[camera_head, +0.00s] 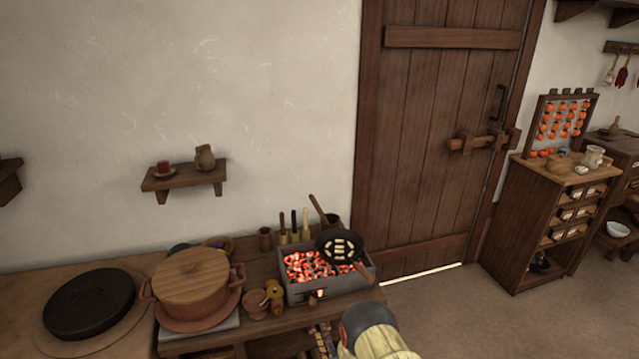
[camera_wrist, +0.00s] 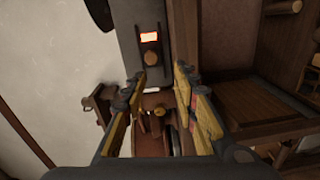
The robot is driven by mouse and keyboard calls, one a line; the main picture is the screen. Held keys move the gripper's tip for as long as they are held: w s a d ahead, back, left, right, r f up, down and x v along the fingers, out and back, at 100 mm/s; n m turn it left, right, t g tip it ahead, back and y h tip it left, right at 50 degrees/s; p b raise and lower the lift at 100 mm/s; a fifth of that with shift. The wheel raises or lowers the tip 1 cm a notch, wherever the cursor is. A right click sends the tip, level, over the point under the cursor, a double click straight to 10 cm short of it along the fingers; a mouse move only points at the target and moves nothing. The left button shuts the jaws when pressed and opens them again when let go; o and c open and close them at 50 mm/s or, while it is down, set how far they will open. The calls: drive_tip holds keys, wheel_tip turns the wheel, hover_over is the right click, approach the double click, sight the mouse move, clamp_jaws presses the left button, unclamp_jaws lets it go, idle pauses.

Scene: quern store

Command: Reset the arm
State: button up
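My gripper (camera_wrist: 160,76) is open in the wrist view, its two yellow-and-dark fingers apart with nothing held between them. In the head view my arm shows at the bottom centre, in front of the wooden bench (camera_head: 208,345). My gripper (camera_head: 323,340) is low there, near the bench's front edge, and is partly cut off by the frame. The brazier (camera_head: 331,288) with glowing coals stands on the bench just above my arm; its grey front also shows in the wrist view (camera_wrist: 128,45).
A dark pan (camera_head: 338,246) with pale pieces sits over the coals. A lidded clay pot (camera_head: 192,279) and a black round lid (camera_head: 89,302) stand left. A barred door (camera_head: 440,140) is behind; a drawer cabinet (camera_head: 545,225) stands right. The floor (camera_head: 470,310) between is clear.

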drive_tip(key=s+d+f+m+g+h, duration=0.1)
drive_tip(key=s+f+m+g, duration=0.25)
drive_tip(key=f, duration=0.35)
drive_tip(key=s+d+f+m+g+h, duration=0.1)
drive_tip(key=s+f+m+g, duration=0.1)
drive_tip(key=s+f+g, duration=0.35)
drive_tip(key=s+d+r+m+g+h, duration=0.1)
drive_tip(key=s+d+m+g, duration=0.2)
drive_tip(key=s+m, duration=0.1)
drive_tip(key=s+d+r+m, duration=0.3)
drive_tip(key=s+r, duration=0.6)
drive_tip(key=r, duration=0.9)
drive_tip(key=s+d+r+m+h, duration=0.1)
drive_tip(key=s+d+r+m, duration=0.3)
drive_tip(key=s+r, duration=0.5)
drive_tip(key=s+d+r+m, duration=0.3)
drive_tip(key=s+r, duration=0.6)
drive_tip(key=r, duration=1.9)
drive_tip(key=shift+d+r+m+t+h, duration=0.25)
drive_tip(key=shift+d+m+t+h, duration=0.15)
drive_tip(key=shift+d, duration=0.8)
